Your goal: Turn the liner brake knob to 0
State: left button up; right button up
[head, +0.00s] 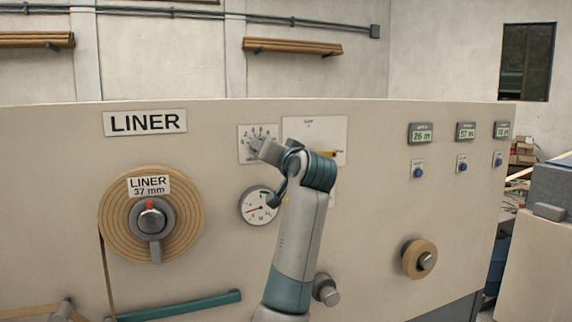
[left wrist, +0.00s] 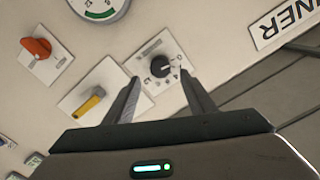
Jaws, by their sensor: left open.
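The black round knob (left wrist: 161,67) sits on a small white plate (left wrist: 145,58) with a printed scale in the left wrist view. Its pointer and the digits are too small to read surely. In the head view the scaled plate (head: 244,150) is on the panel right of the LINER sign, and the knob is hidden by my gripper. My left gripper (head: 262,147) is in front of this plate. In the left wrist view its fingers (left wrist: 158,76) are open, one on each side of the knob's image; contact cannot be told. My right gripper is not in view.
A yellow lever (left wrist: 91,101) and an orange knob (left wrist: 38,46) are on neighbouring plates. A round gauge (head: 256,207) is below the scaled plate. The LINER sign (head: 145,122) and liner roll (head: 112,222) are to the left. Digital displays (head: 422,132) are at right.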

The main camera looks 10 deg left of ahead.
pick_arm(q)
jog(key=b+v, duration=0.1)
jog(key=v, duration=1)
jog(key=shift+b, duration=0.3)
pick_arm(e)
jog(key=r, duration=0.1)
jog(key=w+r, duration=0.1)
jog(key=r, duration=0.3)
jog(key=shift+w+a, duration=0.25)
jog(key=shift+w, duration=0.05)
pick_arm(q)
jog(key=shift+s+d+f, duration=0.1)
jog(key=shift+d, duration=0.05)
